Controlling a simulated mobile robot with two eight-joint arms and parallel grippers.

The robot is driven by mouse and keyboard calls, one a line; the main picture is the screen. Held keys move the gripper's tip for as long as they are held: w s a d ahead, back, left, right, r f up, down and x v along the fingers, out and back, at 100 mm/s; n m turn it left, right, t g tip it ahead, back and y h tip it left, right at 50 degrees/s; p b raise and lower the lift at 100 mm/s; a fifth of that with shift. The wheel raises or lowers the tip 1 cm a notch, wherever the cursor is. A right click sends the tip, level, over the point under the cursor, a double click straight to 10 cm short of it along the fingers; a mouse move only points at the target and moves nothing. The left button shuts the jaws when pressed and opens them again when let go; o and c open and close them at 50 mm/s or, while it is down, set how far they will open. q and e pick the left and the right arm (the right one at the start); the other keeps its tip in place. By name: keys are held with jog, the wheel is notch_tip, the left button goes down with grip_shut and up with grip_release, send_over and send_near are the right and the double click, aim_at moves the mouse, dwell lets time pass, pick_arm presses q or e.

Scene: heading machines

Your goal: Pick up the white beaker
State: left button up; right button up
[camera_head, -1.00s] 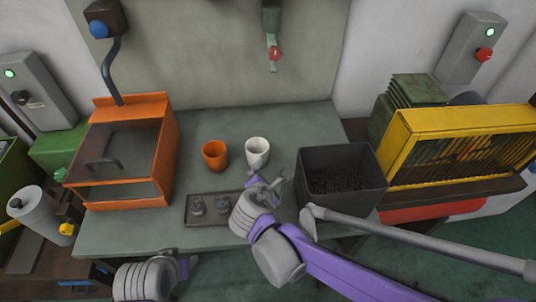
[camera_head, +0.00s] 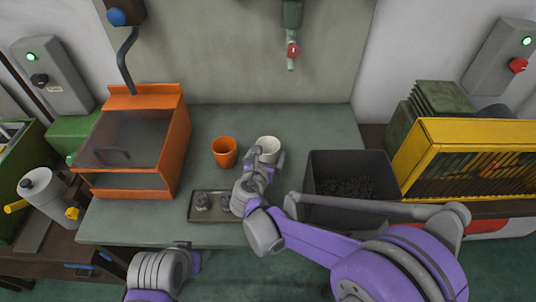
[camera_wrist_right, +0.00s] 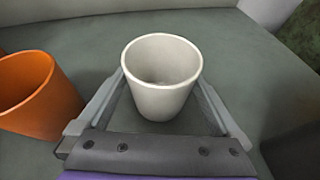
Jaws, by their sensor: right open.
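The white beaker (camera_head: 268,145) stands upright on the grey-green table, partly hidden by my right gripper in the head view. In the right wrist view the white beaker (camera_wrist_right: 161,80) is between the two fingers of my right gripper (camera_wrist_right: 160,95). The fingers are apart, one on each side of the beaker; I cannot tell if either touches it. My right gripper (camera_head: 264,158) also shows in the head view, at the near side of the beaker. My left gripper (camera_head: 194,262) is low, in front of the table's near edge; its fingers are not clear.
An orange beaker (camera_head: 224,152) stands just left of the white one, also in the wrist view (camera_wrist_right: 38,95). A tray (camera_head: 200,215) with small grey parts lies in front. A dark bin (camera_head: 318,199) is at the right, an orange machine (camera_head: 178,142) at the left.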

aim_at(270, 148)
jog(key=shift+x, duration=1.55)
jog(key=c, duration=1.1)
